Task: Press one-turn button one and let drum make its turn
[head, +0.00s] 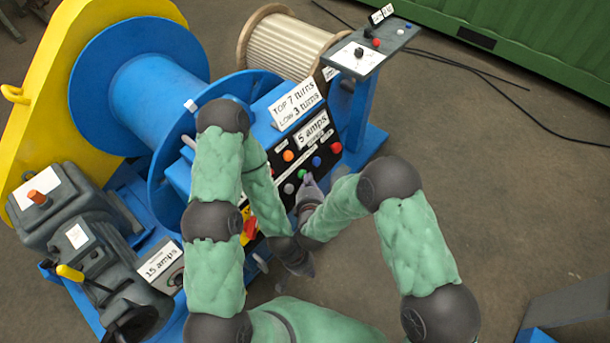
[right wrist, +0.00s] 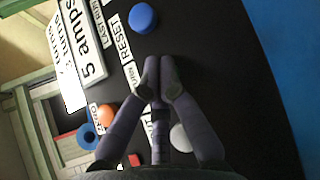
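The control panel (head: 272,165) is a black face with several coloured buttons. It shows an orange button (head: 288,155), a blue button (head: 316,161), a green button (head: 304,174) and a grey button (head: 289,188). My right gripper (right wrist: 160,75) has its fingertips together at the panel, below the blue button and beside a partly covered label ending in "URN". The green button is hidden in the right wrist view; I cannot tell whether the fingertips touch it. The blue drum (head: 150,88) stands left of the panel. My left gripper (head: 298,262) is lower, away from the buttons; its fingers are unclear.
A red button (head: 336,147) sits at the panel's right. A yellow guard (head: 50,95) and a grey motor (head: 75,235) stand left. A tan reel (head: 285,43) and a small grey control stand (head: 370,55) are behind. Cables lie on open floor at right.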

